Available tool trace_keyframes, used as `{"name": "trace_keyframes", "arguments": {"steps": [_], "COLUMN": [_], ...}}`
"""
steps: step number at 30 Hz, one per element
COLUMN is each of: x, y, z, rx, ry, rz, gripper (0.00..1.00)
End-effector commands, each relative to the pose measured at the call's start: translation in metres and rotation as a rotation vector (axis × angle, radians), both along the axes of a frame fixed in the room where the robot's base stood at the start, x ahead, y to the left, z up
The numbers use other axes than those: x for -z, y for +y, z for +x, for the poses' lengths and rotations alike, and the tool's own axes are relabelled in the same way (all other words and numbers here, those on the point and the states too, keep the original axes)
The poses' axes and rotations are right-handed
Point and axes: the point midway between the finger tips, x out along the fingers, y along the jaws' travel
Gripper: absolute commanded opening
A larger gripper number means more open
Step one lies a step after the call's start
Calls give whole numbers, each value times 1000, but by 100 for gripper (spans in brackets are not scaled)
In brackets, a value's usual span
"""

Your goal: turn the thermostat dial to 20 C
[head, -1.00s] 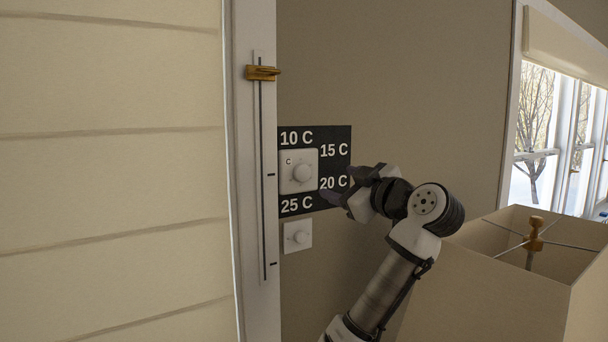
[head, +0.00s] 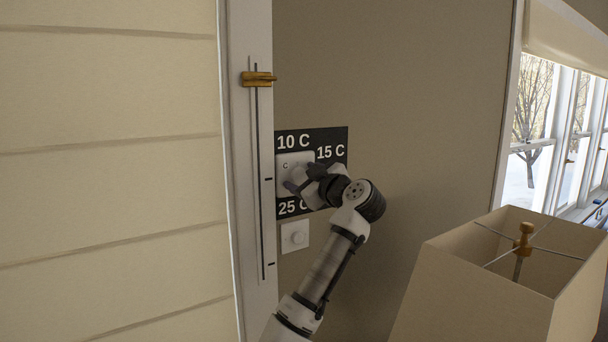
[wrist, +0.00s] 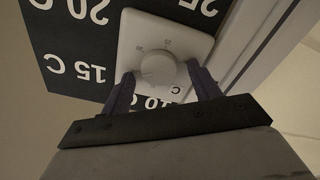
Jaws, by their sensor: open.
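The thermostat is a white square plate (wrist: 128,48) with a round white dial (wrist: 158,68), fixed on a dark panel (head: 326,135) with white labels 10 C, 15 C, 20 C and 25 C. In the wrist view my gripper (wrist: 160,80) is open, with its two dark fingers on either side of the dial's near edge. I cannot tell whether the fingers touch it. In the head view my gripper (head: 298,187) covers the dial and the 20 C label. I cannot read where the dial points.
A brass-coloured slider (head: 258,78) sits on the vertical trim to the left. A lampshade (head: 490,285) stands at the lower right, close to my arm.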

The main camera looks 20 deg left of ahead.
Motion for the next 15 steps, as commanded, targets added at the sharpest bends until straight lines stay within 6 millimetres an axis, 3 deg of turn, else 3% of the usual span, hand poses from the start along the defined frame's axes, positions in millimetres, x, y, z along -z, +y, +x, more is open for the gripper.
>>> {"name": "trace_keyframes", "arguments": {"steps": [5, 15], "x": [0, 0], "y": [0, 0], "z": [0, 0], "rx": [0, 0], "ry": [0, 1], "rz": [0, 1], "gripper": [62, 19]}}
